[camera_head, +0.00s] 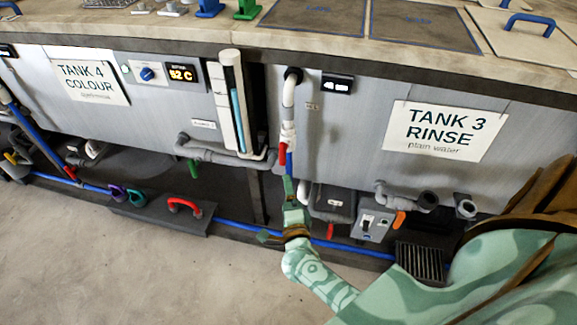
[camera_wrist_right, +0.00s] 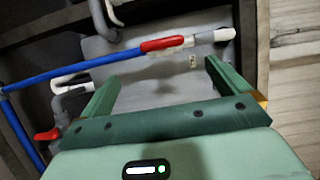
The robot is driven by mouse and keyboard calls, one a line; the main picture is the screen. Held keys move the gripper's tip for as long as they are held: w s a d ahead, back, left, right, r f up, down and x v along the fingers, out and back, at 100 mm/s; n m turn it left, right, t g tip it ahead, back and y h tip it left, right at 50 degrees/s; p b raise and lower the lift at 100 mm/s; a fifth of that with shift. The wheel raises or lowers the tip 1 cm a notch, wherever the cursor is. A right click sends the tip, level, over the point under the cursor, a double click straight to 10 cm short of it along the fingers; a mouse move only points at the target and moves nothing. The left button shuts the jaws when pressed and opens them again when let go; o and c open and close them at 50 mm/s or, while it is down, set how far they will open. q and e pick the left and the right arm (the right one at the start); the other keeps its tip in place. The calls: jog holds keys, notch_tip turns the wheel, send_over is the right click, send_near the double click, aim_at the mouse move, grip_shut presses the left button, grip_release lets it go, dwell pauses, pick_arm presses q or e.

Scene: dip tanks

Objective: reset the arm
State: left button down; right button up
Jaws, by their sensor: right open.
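My right arm comes in from the lower right of the head view. Its green gripper (camera_head: 287,190) is in front of the tank row, just below a vertical white pipe (camera_head: 289,95) with a red lever (camera_head: 283,152). The right wrist view shows the gripper (camera_wrist_right: 161,70) open, its two fingers apart with nothing held between them. Beyond the fingers there are a red lever (camera_wrist_right: 163,44) and a blue pipe (camera_wrist_right: 80,70). I cannot tell whether a finger touches anything. My left gripper is not in view.
The Tank 4 Colour sign (camera_head: 90,83) is at left, the Tank 3 Rinse sign (camera_head: 444,131) at right. A red handle (camera_head: 185,206) lies left. The floor (camera_head: 100,270) at lower left is clear.

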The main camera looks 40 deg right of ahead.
dwell(0.3)
jog(key=s+a+f+n+g+y, duration=0.1)
jog(key=a+f+n+y, duration=0.5)
jog(key=n, duration=0.4)
jog(key=s+a+f+n+g+y+p, duration=0.2)
jog(key=s+f+n+g+p, duration=0.15)
jog(key=s+n, duration=0.2)
jog(key=s+a+f+n+g+y+p, duration=0.1)
jog(key=s+f+n+g+p, duration=0.2)
jog(key=s, duration=0.4)
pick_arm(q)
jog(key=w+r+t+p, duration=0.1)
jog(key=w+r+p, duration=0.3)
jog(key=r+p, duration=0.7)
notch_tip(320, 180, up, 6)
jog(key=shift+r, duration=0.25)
pick_arm(e)
jog(key=s+d+n+g, duration=0.2)
jog(key=s+n+g, duration=0.1)
jog(key=s, duration=1.3)
jog(key=s+d+n+g, duration=0.2)
jog(key=s+n+g, duration=0.2)
jog(key=s, duration=1.2)
jog(key=shift+d+n+h, duration=0.2)
jog(key=shift+n+h, duration=0.2)
jog(key=shift+n, duration=0.35)
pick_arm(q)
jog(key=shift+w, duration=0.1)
pick_arm(e)
jog(key=shift+g, duration=0.25)
